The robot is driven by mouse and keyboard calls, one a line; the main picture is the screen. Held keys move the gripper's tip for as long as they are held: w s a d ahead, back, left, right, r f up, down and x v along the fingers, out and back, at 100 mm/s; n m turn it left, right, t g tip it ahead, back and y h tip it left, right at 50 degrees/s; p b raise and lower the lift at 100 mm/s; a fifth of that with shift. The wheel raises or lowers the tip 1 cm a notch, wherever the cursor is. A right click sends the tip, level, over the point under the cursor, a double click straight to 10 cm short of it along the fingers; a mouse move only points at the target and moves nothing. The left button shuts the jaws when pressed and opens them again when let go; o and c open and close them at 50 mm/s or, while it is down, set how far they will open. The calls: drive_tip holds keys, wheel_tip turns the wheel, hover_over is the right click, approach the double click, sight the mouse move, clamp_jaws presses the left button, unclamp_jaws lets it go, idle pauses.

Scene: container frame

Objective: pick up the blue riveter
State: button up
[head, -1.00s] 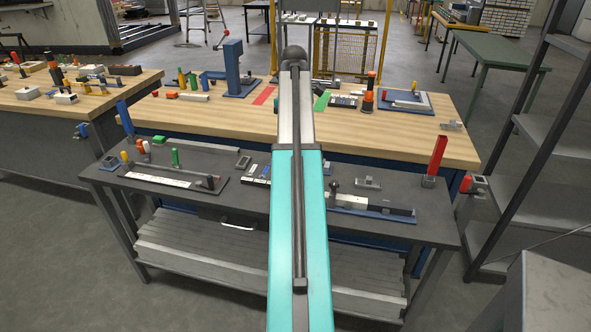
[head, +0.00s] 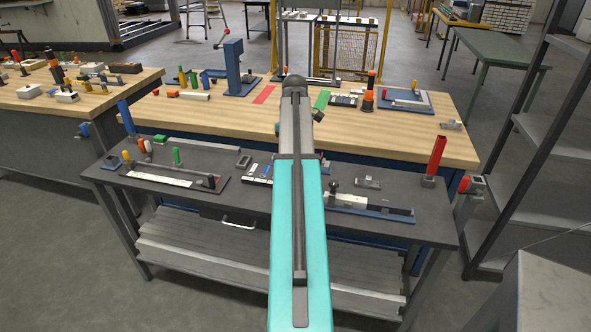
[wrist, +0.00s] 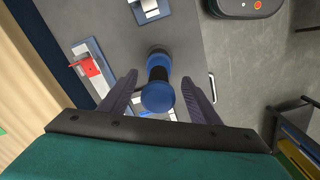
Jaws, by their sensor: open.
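In the wrist view a blue cylinder with a black middle, apparently the blue riveter (wrist: 158,98), is seen nearly end-on from above, over the dark grey tabletop. My gripper (wrist: 159,77) is open, with one dark finger on each side of it. Gaps show between the fingers and the riveter, so I see no grip on it. How far the fingertips are above or along it I cannot tell. In the head view my teal arm hides that spot, and I cannot make out the riveter or the fingers there.
The dark workbench (head: 290,228) holds several fixtures, a long slide fixture (head: 370,210) and a red upright part (head: 436,156). A wooden bench (head: 200,112) with a blue press (head: 235,70) stands behind. In the wrist view a red-handled fixture (wrist: 90,66) lies left of the riveter.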

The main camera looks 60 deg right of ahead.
drive_tip(key=shift+f, duration=0.15)
drive_tip(key=shift+d+f+p, duration=0.1)
drive_tip(key=shift+f+p, duration=1.05)
drive_tip(key=shift+f, duration=1.3)
drive_tip(key=c, duration=1.1)
drive_tip(key=shift+c, duration=0.3)
drive_tip(key=shift+r, duration=0.15)
drive_tip(key=shift+r+b, duration=1.4)
drive_tip(key=shift+r, duration=3.5)
